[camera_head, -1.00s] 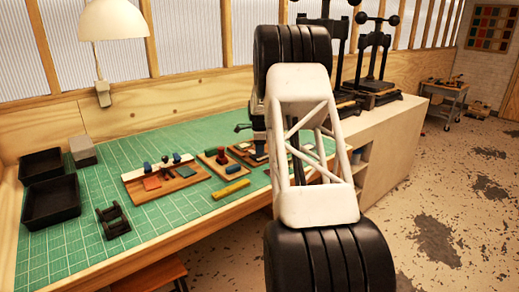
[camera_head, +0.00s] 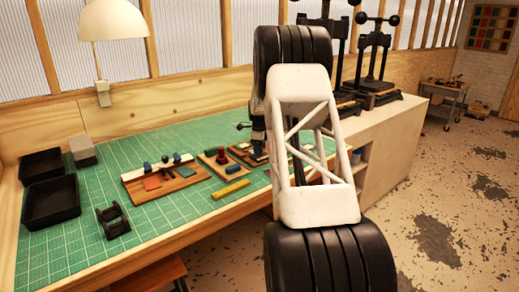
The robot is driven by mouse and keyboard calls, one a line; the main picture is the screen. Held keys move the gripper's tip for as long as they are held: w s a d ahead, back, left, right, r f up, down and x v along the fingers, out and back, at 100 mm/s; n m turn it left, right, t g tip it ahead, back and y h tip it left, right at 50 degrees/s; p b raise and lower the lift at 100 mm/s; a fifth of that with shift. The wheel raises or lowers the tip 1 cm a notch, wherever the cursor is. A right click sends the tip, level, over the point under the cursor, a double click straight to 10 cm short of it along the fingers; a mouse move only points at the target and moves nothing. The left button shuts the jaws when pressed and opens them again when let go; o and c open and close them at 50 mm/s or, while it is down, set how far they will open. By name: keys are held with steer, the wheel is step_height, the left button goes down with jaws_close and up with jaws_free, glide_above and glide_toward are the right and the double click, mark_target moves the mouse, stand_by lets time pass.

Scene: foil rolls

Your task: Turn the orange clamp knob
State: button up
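I cannot make out an orange clamp knob; my own white and black arm covers part of the bench. Another board (camera_head: 240,149) lies further right, partly hidden by my arm. My gripper (camera_head: 258,155) points down over that board, half hidden behind my arm. Its fingers are too small to tell open from shut, and I cannot tell whether it touches anything.
A yellow bar (camera_head: 231,190) lies near the front edge of the green mat (camera_head: 160,231). A black stand (camera_head: 113,222), two black trays (camera_head: 53,221) and a grey box (camera_head: 82,151) are at the left. Black presses (camera_head: 376,50) stand at the back right. The front left mat is mostly clear.

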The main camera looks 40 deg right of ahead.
steer(key=o, duration=0.4)
steer(key=shift+r, duration=0.1)
steer(key=shift+r, duration=3.8)
